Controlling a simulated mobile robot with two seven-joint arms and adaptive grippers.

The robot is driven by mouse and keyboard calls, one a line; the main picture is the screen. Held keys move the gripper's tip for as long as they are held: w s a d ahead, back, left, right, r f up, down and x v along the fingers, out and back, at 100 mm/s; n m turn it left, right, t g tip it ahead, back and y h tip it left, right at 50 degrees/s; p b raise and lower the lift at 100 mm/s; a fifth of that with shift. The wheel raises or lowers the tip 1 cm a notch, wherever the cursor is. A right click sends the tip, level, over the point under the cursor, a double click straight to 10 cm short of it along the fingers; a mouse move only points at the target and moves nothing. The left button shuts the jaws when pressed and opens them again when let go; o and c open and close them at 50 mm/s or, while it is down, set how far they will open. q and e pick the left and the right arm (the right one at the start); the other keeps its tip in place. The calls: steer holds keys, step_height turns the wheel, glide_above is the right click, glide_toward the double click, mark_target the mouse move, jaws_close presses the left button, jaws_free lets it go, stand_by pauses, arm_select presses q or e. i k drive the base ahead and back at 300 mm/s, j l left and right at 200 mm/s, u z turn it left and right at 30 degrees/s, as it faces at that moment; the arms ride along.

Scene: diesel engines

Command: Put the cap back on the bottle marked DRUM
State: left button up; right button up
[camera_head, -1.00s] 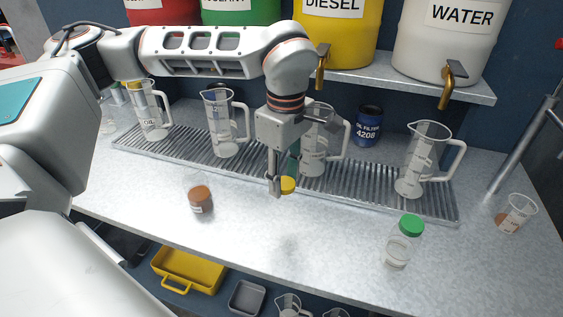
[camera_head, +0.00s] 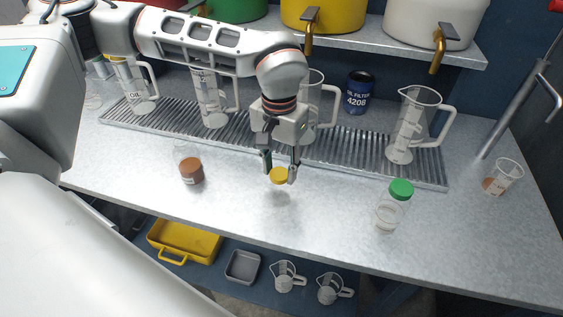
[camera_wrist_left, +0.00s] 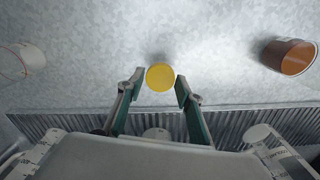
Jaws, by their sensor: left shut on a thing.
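My left gripper (camera_head: 279,174) is shut on a yellow cap (camera_head: 279,176) and points down above the bench. In the left wrist view the cap (camera_wrist_left: 160,77) shows as a round disc between the fingertips. No bottle shows under it. My right gripper is not in view.
Several clear jugs stand along the metal grating (camera_head: 350,150) behind, with a dark blue oil filter can (camera_head: 359,92) behind it. A small beaker (camera_head: 503,178) stands at the far right. The bench front between the bottles is clear.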

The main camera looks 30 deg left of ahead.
mark_target(186, 157)
steer(key=k+j+u, duration=0.1)
steer(key=j, duration=0.2)
steer(key=k+j+u, duration=0.25)
steer(key=j, duration=0.35)
steer(key=k+j+u, duration=0.1)
steer(key=k+j, duration=0.1)
steer(key=j, duration=0.1)
